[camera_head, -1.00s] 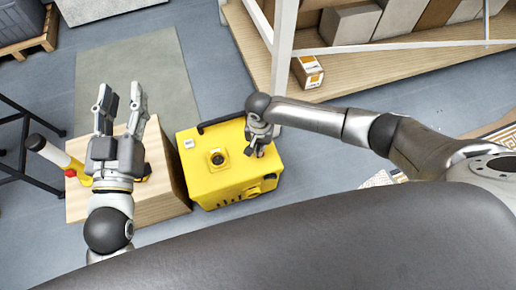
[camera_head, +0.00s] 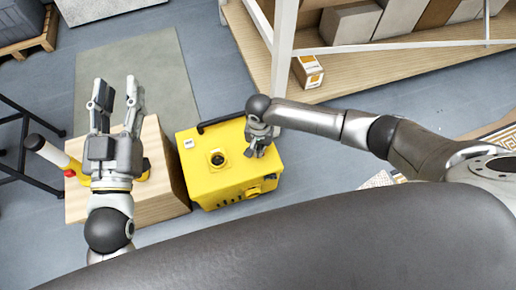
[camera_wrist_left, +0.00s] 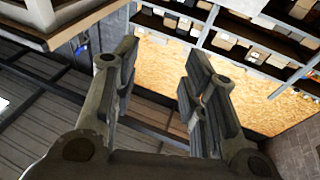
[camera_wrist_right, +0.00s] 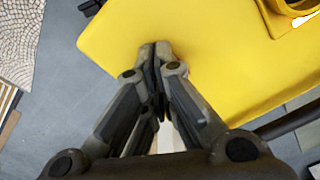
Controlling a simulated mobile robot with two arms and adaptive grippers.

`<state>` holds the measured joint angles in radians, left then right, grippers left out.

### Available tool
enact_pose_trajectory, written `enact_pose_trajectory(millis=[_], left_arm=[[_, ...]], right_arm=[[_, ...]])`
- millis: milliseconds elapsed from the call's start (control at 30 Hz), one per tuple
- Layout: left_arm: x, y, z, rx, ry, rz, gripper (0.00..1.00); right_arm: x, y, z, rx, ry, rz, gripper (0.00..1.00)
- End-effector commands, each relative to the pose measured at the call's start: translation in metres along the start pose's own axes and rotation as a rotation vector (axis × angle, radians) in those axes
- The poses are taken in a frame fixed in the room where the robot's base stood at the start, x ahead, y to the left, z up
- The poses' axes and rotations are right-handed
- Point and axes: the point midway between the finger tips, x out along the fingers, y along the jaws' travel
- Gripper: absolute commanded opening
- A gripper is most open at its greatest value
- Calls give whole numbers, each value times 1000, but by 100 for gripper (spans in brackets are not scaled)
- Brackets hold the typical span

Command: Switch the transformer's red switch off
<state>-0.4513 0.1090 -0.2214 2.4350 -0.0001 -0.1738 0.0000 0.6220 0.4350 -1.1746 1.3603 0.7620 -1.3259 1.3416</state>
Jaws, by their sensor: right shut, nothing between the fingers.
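The yellow transformer (camera_head: 212,178) stands on the floor right of a wooden box. It has a black handle along its back edge and a round dark socket on top. My right gripper (camera_head: 256,153) is over the right part of its top, fingers pointing down. In the right wrist view the fingers (camera_wrist_right: 156,52) are shut together with nothing between them, over the yellow surface (camera_wrist_right: 215,60). I cannot tell whether they touch it. My left gripper (camera_head: 117,92) is open and empty above the wooden box.
The wooden box (camera_head: 160,190) holds a red, white and yellow object (camera_head: 52,155) at its left. A shelf unit with a wooden board (camera_head: 365,63) and a small orange-white box (camera_head: 308,71) stands behind. Grey floor is free behind the transformer.

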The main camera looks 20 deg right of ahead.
Motion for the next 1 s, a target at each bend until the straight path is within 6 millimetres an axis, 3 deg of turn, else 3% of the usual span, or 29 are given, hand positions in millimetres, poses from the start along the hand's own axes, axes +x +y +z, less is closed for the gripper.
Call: enact_pose_trajectory(millis=[1000], left_arm=[[1,2,-15,-3,83,5,40]], right_arm=[[9,0,0,0,0,-1,0]])
